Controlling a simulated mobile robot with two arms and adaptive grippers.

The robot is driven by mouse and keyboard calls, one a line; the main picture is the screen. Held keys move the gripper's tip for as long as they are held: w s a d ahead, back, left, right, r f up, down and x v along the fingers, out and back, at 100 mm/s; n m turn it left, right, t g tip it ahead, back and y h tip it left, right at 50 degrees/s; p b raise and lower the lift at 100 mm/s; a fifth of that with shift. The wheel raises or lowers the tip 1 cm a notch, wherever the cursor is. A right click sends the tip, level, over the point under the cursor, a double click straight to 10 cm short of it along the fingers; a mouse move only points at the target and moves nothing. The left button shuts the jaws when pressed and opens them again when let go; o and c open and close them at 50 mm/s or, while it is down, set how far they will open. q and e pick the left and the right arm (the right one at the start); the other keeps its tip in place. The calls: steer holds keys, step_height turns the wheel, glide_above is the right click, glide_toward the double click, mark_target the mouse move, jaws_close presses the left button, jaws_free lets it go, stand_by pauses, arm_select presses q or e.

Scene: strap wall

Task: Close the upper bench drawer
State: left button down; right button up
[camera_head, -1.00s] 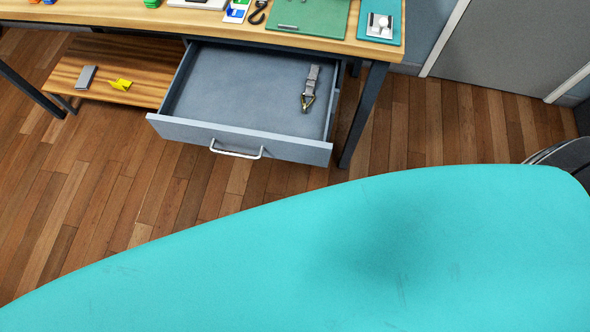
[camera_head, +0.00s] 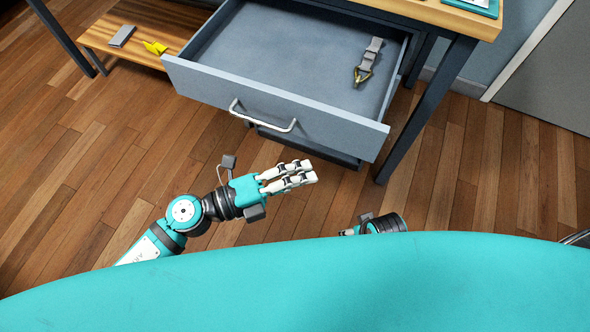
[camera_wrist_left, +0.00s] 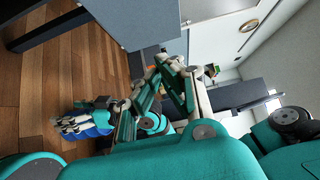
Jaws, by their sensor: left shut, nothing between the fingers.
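The upper bench drawer (camera_head: 270,105) is pulled out, grey, with a pale bar handle (camera_head: 262,118) on its front. A grey strap with a metal buckle (camera_head: 369,60) lies inside at the right. My left gripper (camera_head: 314,172) is shut and empty, in front of and below the drawer front, apart from the handle in the picture. Its fingers also show in the left wrist view (camera_wrist_left: 175,80). My right gripper (camera_head: 347,231) is mostly hidden behind my teal body in the head view. White fingers with blue parts, seemingly my right gripper, show in the left wrist view (camera_wrist_left: 75,125).
A wooden lower shelf (camera_head: 100,45) at the left holds a grey block (camera_head: 122,36) and a yellow item (camera_head: 155,47). A dark bench leg (camera_head: 425,110) stands right of the drawer. A dark edge (camera_head: 310,147) shows under the drawer. The wooden floor (camera_head: 90,180) is clear.

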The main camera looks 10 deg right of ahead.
arm_select(q)
steer(key=w+d, duration=0.1)
steer(key=d, duration=0.1)
steer(key=w+d, duration=0.2)
steer(key=d, duration=0.1)
steer(key=w+d, duration=0.2)
steer(key=d, duration=0.1)
steer(key=shift+w, duration=0.1)
